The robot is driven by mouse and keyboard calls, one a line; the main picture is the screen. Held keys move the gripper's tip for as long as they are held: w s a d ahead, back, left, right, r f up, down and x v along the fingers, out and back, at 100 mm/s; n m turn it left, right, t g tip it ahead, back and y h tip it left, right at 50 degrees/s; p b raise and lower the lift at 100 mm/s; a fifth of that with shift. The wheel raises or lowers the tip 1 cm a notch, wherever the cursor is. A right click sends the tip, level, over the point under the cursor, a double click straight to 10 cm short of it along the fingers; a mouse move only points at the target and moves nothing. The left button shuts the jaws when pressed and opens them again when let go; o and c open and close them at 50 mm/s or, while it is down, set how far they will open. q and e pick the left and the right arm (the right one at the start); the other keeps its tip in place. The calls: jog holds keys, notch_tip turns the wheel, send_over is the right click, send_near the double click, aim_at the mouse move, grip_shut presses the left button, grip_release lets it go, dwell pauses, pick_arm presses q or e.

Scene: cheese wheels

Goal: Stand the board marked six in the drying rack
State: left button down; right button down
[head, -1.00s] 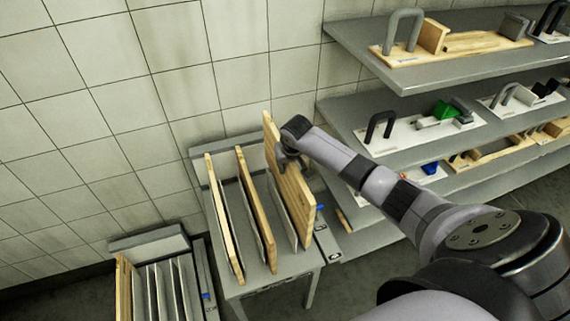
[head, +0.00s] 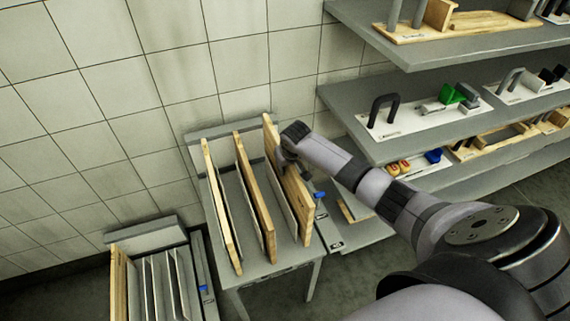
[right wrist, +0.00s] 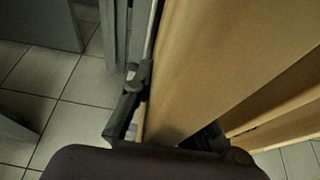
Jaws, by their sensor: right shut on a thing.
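A wooden board (head: 291,190) stands nearly upright at the right end of a grey drying rack (head: 225,132). It also fills much of the right wrist view (right wrist: 215,70). My right gripper (head: 286,160) is shut on this board near its upper right side, with a finger on each face. No number on the board can be read. Its top stands higher than the other boards in the rack. Whether its lower edge rests in a slot is not clear. My left gripper is not in view.
Two other wooden boards (head: 256,200) (head: 220,205) stand in the rack, with thin grey dividers between. A second rack (head: 150,238) with a wooden board (head: 118,285) is at the lower left. Shelves (head: 385,70) with fixtures stand close on the right. A tiled wall is behind.

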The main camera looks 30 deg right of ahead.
jog(key=shift+w+f+b, duration=0.1)
jog(key=shift+f+b, duration=0.9)
jog(key=shift+f, duration=0.85)
jog(key=c, duration=1.5)
grip_release()
jog(key=shift+s+f, duration=0.2)
jog(key=v, duration=1.2)
jog(key=shift+r, duration=0.1)
